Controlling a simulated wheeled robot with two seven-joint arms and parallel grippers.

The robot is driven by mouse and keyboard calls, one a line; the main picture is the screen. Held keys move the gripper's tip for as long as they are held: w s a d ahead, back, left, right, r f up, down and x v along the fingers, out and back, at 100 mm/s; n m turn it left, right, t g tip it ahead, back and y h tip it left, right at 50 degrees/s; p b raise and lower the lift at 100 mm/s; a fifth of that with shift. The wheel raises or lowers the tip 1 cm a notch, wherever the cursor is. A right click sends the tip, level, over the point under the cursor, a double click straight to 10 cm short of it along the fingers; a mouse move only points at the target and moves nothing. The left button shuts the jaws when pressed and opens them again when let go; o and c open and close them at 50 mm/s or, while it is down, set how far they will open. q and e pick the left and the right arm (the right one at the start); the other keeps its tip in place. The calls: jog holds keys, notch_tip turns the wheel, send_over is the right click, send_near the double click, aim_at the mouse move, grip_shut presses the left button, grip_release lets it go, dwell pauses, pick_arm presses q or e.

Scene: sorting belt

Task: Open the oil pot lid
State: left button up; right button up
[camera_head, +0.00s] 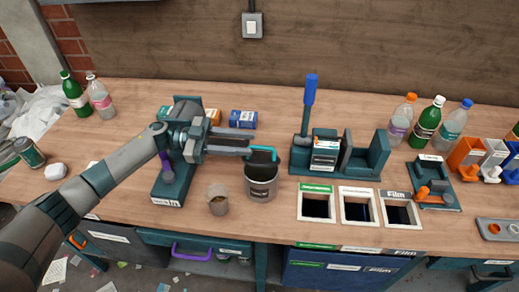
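A dark grey pot (261,190) with a label stands upright on the wooden table, near the middle of the head view. A thin teal hooked bar (264,149) rises at its rim; whether it belongs to a lid is unclear. The pot's top looks dark, and I cannot make out a separate lid. My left gripper (251,145) reaches in from the left, just above and left of the pot. Its two fingers are apart, with a gap between them, and their tips are close to the teal bar. Contact is unclear. My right gripper is not in view.
A small brown cup (217,201) stands left of the pot. A teal stand (172,188) lies under my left arm. A teal holder with a blue-handled tool (309,92) stands behind right. Labelled bin openings (317,190) are right. Bottles (425,122) stand at the back right.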

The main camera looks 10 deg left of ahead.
pick_arm(q)
jog(key=a, duration=0.2)
jog(key=shift+w+a+f, duration=0.1)
jog(key=shift+w+a, duration=0.05)
jog(key=shift+a, duration=0.2)
jog(key=shift+d, duration=0.15)
jog(key=shift+s, duration=0.2)
